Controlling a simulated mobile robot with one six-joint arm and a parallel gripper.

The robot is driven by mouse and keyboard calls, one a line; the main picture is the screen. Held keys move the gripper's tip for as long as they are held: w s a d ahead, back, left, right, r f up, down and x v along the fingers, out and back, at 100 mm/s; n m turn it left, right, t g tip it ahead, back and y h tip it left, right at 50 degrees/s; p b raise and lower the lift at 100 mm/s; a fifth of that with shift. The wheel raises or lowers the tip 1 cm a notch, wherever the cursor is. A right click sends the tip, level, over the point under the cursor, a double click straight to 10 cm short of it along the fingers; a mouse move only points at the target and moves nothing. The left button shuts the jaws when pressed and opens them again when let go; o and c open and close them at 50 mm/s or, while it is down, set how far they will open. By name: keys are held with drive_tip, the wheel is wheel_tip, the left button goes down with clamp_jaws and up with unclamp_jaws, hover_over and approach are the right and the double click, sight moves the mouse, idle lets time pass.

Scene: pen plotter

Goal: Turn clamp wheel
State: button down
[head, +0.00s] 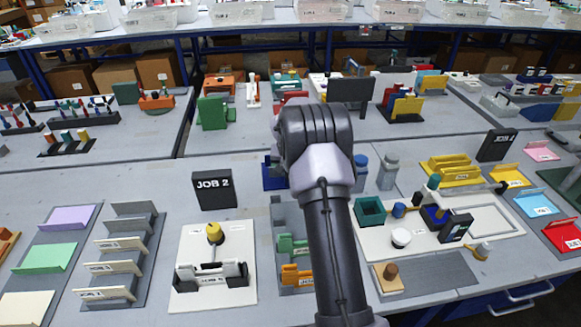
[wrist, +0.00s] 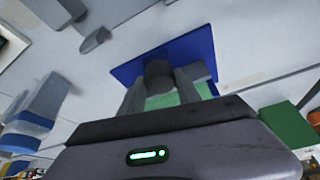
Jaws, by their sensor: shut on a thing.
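In the wrist view my gripper (wrist: 160,85) has its grey fingers on either side of a dark round piece (wrist: 158,69), which looks held between them. I cannot tell for sure whether this piece is the clamp wheel. It stands over a blue plate (wrist: 124,73), with a pale green surface (wrist: 172,99) showing between the fingers. In the head view my arm hides the gripper and the held piece. Part of a blue block (head: 271,174) shows just left of my arm there.
To the right are a green open box (head: 370,211), a blue-topped cylinder (head: 361,166) and a grey bottle (head: 388,172).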

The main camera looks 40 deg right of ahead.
drive_tip(key=shift+n, duration=0.3)
drive_tip(key=c, duration=0.9)
unclamp_jaws()
drive_tip(key=shift+o, duration=0.2)
drive_tip(key=p+v, duration=0.5)
drive_tip(key=v, duration=1.2)
drive_tip(key=shift+s+r+p, duration=0.15)
drive_tip(key=shift+s+p, duration=0.05)
drive_tip(key=shift+p, duration=0.15)
drive_tip(key=shift+d, duration=0.1)
